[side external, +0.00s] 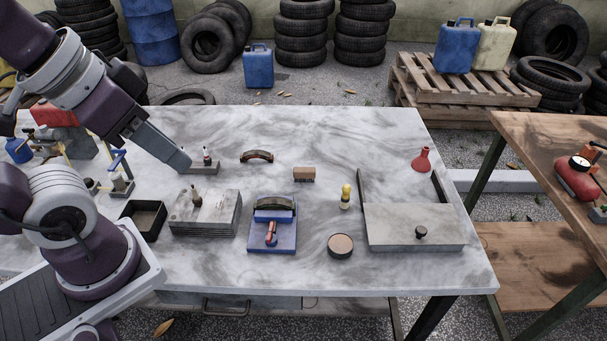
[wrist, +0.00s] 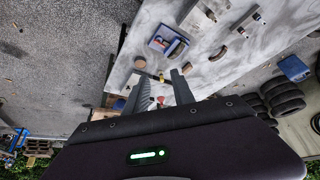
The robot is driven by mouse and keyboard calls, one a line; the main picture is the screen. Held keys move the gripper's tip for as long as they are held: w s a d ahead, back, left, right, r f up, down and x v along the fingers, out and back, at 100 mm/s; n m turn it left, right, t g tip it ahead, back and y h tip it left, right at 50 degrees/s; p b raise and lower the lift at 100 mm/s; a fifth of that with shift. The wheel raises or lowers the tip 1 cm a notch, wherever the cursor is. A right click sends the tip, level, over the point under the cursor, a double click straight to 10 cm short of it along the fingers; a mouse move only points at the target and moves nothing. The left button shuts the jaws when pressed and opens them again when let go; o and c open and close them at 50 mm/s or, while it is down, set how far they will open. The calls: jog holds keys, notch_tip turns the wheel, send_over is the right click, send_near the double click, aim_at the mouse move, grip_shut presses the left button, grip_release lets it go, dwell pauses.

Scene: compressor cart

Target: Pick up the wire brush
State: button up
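A small brown block with bristles along its lower edge (side external: 304,174), which looks like the wire brush, stands on the marble-topped table right of centre in the side view. It shows small in the wrist view (wrist: 187,66), beside the right fingertip. My gripper (side external: 181,163) is at the left part of the table, well left of the brush and apart from it. In the wrist view my gripper (wrist: 155,74) has its two fingers spread with nothing held between them.
A curved brown-handled tool (side external: 257,156) lies left of the brush. A yellow-topped bottle (side external: 345,197), a blue tray (side external: 258,244), a round tin (side external: 340,246) and a grey box (side external: 400,236) stand nearer the front. A red funnel (side external: 422,160) is at the right.

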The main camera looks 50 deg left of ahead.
jog(key=o, duration=0.4)
